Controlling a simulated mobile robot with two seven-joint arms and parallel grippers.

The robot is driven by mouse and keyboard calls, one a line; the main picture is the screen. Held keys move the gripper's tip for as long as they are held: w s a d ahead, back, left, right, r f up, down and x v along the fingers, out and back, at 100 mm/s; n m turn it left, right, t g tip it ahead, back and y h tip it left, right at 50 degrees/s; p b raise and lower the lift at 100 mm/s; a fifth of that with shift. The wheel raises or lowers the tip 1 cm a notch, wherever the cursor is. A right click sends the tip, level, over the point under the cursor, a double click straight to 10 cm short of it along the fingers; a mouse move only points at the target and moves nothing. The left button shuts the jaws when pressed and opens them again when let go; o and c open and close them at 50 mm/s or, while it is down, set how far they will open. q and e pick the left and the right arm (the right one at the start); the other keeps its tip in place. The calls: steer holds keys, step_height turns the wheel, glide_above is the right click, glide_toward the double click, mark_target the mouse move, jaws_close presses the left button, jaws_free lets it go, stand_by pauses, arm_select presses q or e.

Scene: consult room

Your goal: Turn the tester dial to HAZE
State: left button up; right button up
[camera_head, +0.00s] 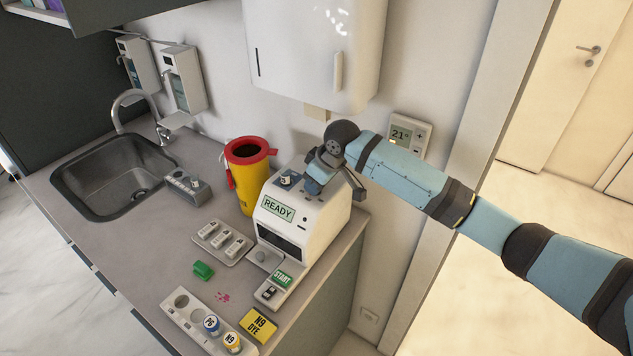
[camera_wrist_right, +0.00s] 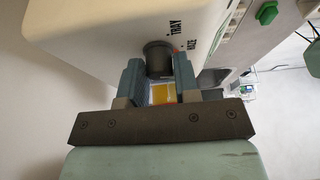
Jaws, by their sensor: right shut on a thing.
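The white tester (camera_head: 318,222) stands on the counter, with READY on its display (camera_head: 278,209) and a green START label (camera_head: 283,279) low on its front. My right gripper (camera_head: 316,181) is at the top of the tester. In the right wrist view its two fingers (camera_wrist_right: 158,80) are shut on the dark round dial (camera_wrist_right: 158,55). The labels TRAY and HAZE (camera_wrist_right: 192,47) are printed to the right of the dial. Its pointer does not show clearly, so I cannot tell its setting. In the head view my gripper hides the dial. My left gripper is out of view.
A yellow bin with a red rim (camera_head: 248,178) stands behind and left of the tester. A tray of white pieces (camera_head: 222,243), a green piece (camera_head: 203,270), a vial rack (camera_head: 186,322) and a yellow N9 DYE box (camera_head: 258,325) lie in front. A wall cabinet (camera_head: 312,50) hangs above.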

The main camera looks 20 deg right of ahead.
steer(key=shift+n+g+y, duration=0.4)
steer(key=shift+n, duration=0.8)
steer(key=o, duration=0.9)
steer(key=shift+c, duration=0.2)
